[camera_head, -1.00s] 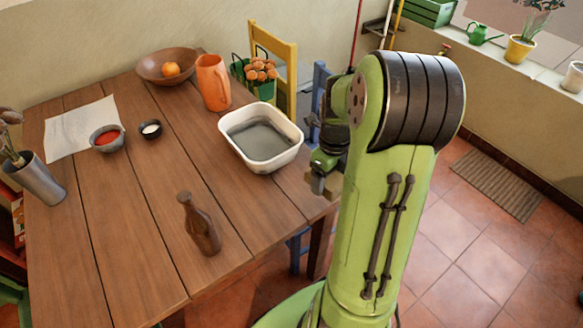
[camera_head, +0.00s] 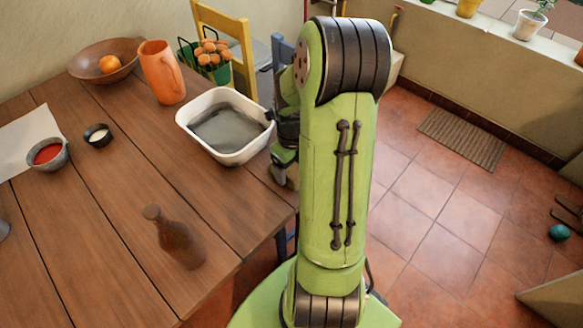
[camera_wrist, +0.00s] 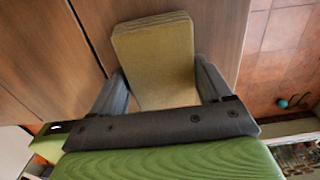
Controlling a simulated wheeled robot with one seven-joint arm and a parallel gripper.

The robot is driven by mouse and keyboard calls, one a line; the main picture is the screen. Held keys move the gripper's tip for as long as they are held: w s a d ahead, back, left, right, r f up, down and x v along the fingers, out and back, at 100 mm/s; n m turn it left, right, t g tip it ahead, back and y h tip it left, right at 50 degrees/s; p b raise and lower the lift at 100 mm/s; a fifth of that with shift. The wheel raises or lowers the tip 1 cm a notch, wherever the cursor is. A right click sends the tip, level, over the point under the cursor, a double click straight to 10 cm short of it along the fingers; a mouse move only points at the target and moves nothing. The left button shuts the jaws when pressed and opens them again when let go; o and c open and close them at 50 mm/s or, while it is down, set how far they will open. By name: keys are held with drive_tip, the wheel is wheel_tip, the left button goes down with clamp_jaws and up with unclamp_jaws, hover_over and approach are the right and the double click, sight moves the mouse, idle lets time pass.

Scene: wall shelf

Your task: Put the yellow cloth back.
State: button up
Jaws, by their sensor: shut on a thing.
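The yellow cloth (camera_wrist: 155,50), a dull yellow folded pad, shows in the wrist view between the two grey fingers of my gripper (camera_wrist: 163,85). My gripper is shut on it and holds it over or beside the wooden table's edge; the height is unclear. In the head view my gripper (camera_head: 285,165) is mostly hidden behind my green arm, just right of the white basin, and the cloth cannot be made out there. No wall shelf is in view.
The wooden table (camera_head: 110,215) carries a white basin (camera_head: 240,158) of grey water, a brown bottle (camera_head: 178,240), an orange jug (camera_head: 160,75), a wooden bowl (camera_head: 90,72) and small bowls. Chairs stand behind it. Tiled floor (camera_head: 430,240) at the right is largely open.

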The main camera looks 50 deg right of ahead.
drive_tip(key=shift+f, duration=0.1)
drive_tip(key=o, duration=0.9)
drive_tip(key=shift+c, duration=0.2)
